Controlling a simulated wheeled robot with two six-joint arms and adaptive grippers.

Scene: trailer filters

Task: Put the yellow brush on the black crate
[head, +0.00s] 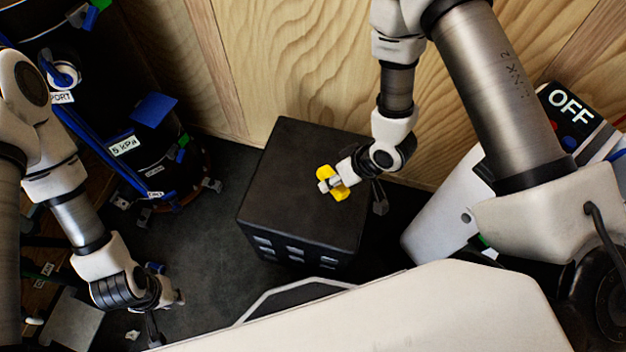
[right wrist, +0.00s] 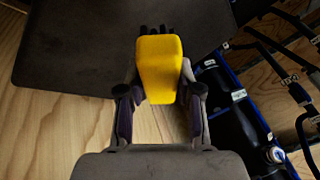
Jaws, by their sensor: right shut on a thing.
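The yellow brush (head: 342,190) is held between the fingers of my right gripper (head: 336,183), over the top of the black crate (head: 290,165) in the head view. In the right wrist view the brush (right wrist: 158,68) sits between both fingers of the right gripper (right wrist: 158,88), with dark bristles at its far end. The crate's dark top (right wrist: 90,45) shows behind it. I cannot tell whether the brush touches the crate. My left gripper (head: 172,300) is far left of the crate, near the lower edge, small and partly turned away; its fingers are unclear.
A black cylinder with blue trim and labels (head: 130,130) stands left of the crate. A light box marked OFF (head: 450,215) stands to the right. A wooden wall (head: 300,70) is behind. Dark floor (head: 200,240) is free between cylinder and crate.

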